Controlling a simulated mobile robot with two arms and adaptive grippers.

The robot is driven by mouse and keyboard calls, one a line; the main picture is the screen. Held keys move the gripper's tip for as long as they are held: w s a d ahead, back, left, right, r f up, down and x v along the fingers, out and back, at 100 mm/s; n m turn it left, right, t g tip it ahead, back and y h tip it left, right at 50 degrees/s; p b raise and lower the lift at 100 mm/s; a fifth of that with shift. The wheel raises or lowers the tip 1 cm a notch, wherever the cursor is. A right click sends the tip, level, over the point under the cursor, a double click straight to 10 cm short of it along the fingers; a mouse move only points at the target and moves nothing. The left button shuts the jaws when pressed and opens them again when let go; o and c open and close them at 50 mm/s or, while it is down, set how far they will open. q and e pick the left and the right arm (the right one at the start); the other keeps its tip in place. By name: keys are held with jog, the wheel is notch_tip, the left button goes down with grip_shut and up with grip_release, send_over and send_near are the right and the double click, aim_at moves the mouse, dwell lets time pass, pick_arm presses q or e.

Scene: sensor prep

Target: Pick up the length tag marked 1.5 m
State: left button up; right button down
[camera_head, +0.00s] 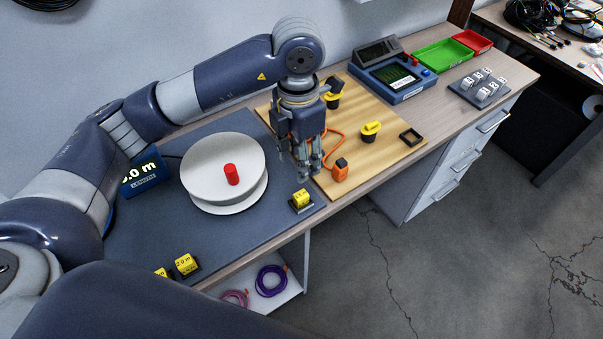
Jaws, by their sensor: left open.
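A yellow tag (301,198) sits in a small dark holder at the right front corner of the dark mat; its print is too small to read surely. Another yellow tag (186,263) near the front edge reads 2.0 m. Beside it, a third yellow tag (160,272) is partly hidden by my arm, its marking unclear. My left gripper (308,170) points down, open and empty, just above and behind the tag at the right front corner, apart from it. My right gripper is not in view.
A white reel (222,160) with a red knob (231,174) stands on the mat (240,230). A blue length display (143,178) is partly covered by my arm. An orange cable (340,170) and yellow-black parts (370,131) lie on the wooden board (395,150) beside the gripper.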

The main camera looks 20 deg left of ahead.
aim_at(301, 195)
pick_arm(q)
jog(key=shift+s+f+p, duration=0.25)
jog(key=shift+f+p, duration=0.05)
jog(key=shift+f, duration=0.4)
jog(key=f, duration=0.1)
jog(key=s+f, duration=0.1)
jog(key=f, duration=0.1)
jog(key=shift+d+f+p, duration=0.15)
jog(key=shift+f+p, duration=0.1)
jog(key=shift+p, duration=0.15)
jog(key=f+p, duration=0.2)
jog(key=f, duration=0.2)
jog(key=shift+d+f, duration=0.1)
jog(key=shift+d, duration=0.1)
jog(key=shift+f, duration=0.35)
jog(key=shift+w+f, duration=0.1)
jog(key=shift+f, duration=0.1)
jog(key=c, duration=0.5)
jog(key=shift+r, duration=0.1)
jog(key=c, duration=0.5)
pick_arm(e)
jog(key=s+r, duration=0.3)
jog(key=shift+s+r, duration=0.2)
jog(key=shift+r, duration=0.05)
